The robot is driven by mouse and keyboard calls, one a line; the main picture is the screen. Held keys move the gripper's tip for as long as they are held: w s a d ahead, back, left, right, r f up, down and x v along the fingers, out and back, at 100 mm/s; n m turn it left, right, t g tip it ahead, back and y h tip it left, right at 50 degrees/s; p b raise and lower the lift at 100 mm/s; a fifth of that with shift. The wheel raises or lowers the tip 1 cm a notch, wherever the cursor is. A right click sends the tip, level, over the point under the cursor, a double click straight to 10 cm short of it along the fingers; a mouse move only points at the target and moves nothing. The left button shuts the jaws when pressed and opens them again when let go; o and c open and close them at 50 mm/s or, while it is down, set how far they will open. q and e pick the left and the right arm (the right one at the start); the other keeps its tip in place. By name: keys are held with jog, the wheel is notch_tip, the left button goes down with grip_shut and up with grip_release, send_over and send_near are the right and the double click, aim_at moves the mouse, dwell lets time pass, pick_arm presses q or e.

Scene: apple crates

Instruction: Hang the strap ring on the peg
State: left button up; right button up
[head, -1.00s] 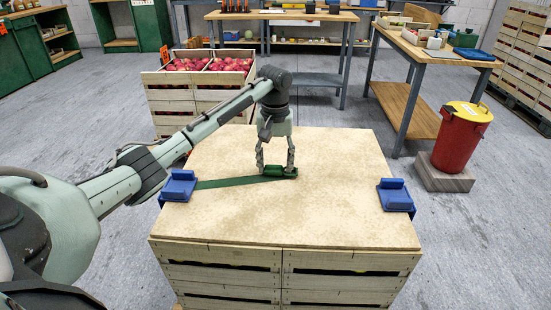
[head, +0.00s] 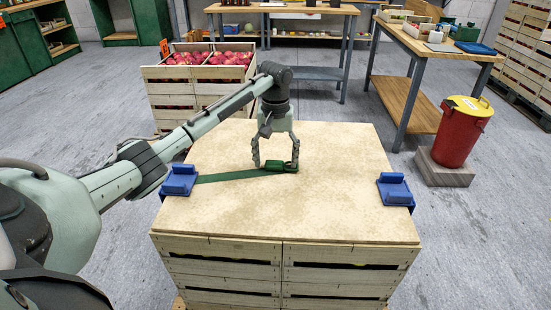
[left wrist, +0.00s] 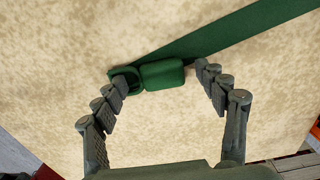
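A flat green strap (head: 232,176) runs across the wooden top from the left blue corner block (head: 180,181). Its free end has a thicker green block (head: 274,164) and a dark green ring (head: 293,167). In the left wrist view the ring (left wrist: 124,77) is beside the left finger, with the green block (left wrist: 162,74) between the fingers. My left gripper (head: 275,166) points down, open around this end; whether a finger touches the ring is unclear. A right blue corner block (head: 395,192) sits across the top; I cannot make out a distinct peg. My right gripper is not in view.
The wooden board (head: 330,210) lies on stacked crates and is clear right of the strap. Behind stands an apple crate (head: 198,73). A red bin (head: 462,132) stands on the right, and workbenches are further back.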

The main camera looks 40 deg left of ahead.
aim_at(275, 162)
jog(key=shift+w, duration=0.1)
pick_arm(q)
jog(key=b, duration=0.3)
jog(key=shift+f, duration=0.2)
jog(key=shift+r, duration=0.8)
jog(key=r, duration=0.3)
jog(key=r+p, duration=0.1)
jog(key=r, duration=0.2)
jog(key=shift+a, duration=0.2)
jog(key=shift+r, duration=0.35)
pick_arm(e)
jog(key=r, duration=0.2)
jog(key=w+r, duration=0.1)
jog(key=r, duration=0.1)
